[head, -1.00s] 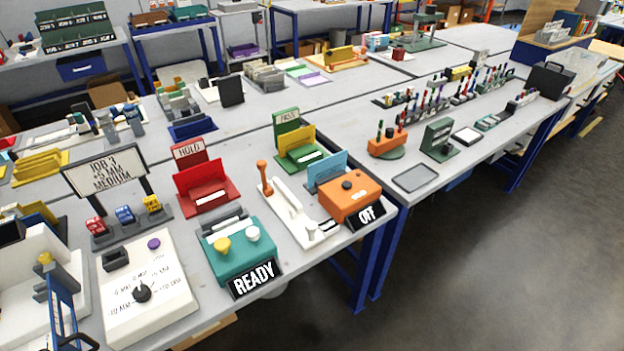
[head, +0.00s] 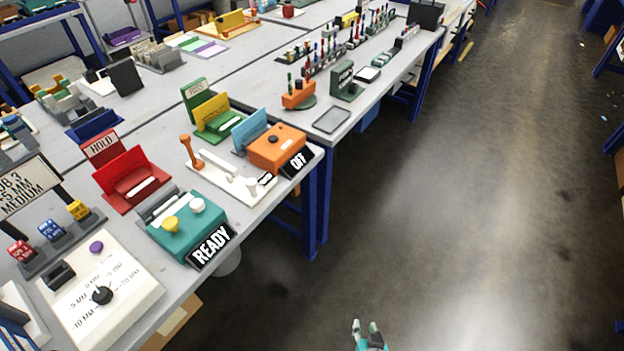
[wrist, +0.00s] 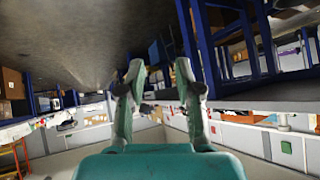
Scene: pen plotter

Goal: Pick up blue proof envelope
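A light blue upright panel (head: 250,130), which looks like the blue proof envelope, stands behind the orange box (head: 276,150) with the OFF sign near the bench's front edge. Its lower part is hidden by the box. My gripper (head: 368,329) shows at the bottom of the head view, over the floor and well away from the bench. In the wrist view my gripper (wrist: 159,75) has its two fingers apart with nothing between them. The envelope cannot be made out in the wrist view.
A white tray with an orange lever (head: 186,150) lies left of the orange box. A yellow piece (head: 212,112) stands in the green PASS holder, a red one (head: 128,174) in the HOLD holder. A teal READY box (head: 187,226) is nearer.

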